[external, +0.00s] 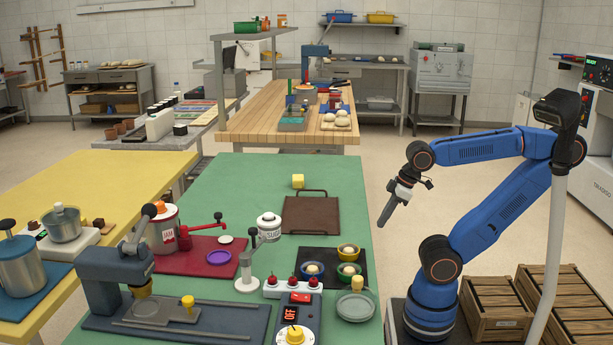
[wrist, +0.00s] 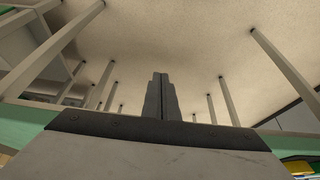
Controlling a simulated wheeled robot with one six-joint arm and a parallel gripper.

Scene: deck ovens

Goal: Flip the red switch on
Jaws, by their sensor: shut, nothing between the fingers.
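A dark control box (external: 312,312) stands at the front edge of the green table. It carries a small red switch (external: 301,297), a display (external: 291,314) that reads OFF, and a yellow knob (external: 295,336) on a white dial. A white strip with several red-topped knobs (external: 293,282) lies just behind it. My gripper (external: 382,224) is shut and empty, in the air right of the green table, pointing down and left, well apart from the box. In the wrist view its fingers (wrist: 160,95) are together against pale floor; no switch shows there.
Wooden crates (external: 497,307) stand on the floor at right.

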